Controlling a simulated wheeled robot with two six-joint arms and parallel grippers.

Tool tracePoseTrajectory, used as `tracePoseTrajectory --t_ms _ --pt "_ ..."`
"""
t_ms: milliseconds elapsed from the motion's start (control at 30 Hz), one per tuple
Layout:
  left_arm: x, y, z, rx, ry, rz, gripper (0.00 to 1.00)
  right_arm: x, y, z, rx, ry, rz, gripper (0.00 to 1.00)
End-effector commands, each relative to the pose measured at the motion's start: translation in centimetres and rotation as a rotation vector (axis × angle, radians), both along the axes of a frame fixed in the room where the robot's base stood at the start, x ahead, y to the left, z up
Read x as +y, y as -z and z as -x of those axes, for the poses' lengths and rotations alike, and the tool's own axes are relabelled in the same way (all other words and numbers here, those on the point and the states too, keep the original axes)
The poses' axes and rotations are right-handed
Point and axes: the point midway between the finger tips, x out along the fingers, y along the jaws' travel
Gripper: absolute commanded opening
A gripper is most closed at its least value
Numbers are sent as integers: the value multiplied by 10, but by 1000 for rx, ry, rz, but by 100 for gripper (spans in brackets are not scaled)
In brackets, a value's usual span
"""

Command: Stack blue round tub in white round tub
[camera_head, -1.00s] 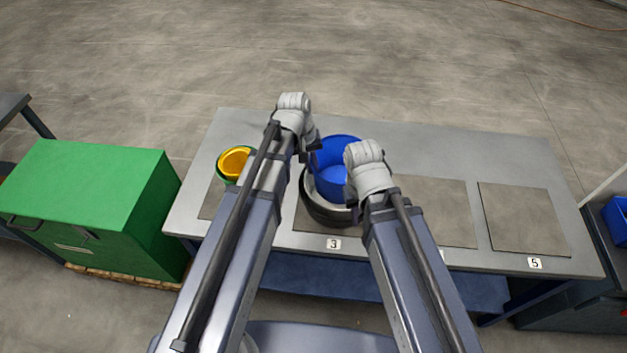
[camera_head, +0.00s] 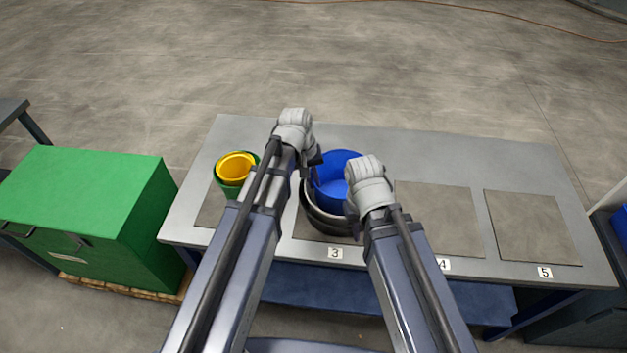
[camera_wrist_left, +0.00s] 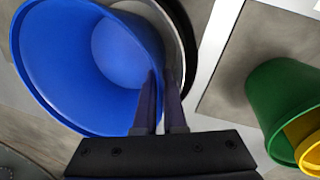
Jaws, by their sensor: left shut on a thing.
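In the left wrist view the fingers (camera_wrist_left: 160,90) pinch the blue wall (camera_wrist_left: 75,60), and the white tub's rim (camera_wrist_left: 186,30) shows behind. My right gripper (camera_head: 350,208) is at the blue tub's right side; its fingers are mostly hidden by the wrist.
A dark tub (camera_head: 328,229) shows under the white one. A green tub (camera_head: 227,186) holding a yellow tub (camera_head: 236,166) stands left of my left arm. Mats at 4 (camera_head: 440,215) and 5 (camera_head: 533,225) are bare. A green bin (camera_head: 85,200) stands left of the table.

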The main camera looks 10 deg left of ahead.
Motion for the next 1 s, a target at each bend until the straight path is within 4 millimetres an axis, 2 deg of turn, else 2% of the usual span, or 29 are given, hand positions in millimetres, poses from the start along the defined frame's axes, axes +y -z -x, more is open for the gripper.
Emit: tracePoseTrajectory --t_ms 333,367,600,1000 --pt "0 7 0 0 0 1 0 0 7 0 0 0 0 21" --pt "0 8 0 0 0 0 10 0 8 0 0 0 0 21" --pt "0 8 0 0 0 0 37 0 7 0 0 0 0 21" --pt "0 4 0 0 0 -1 38 0 4 0 0 0 0 21"
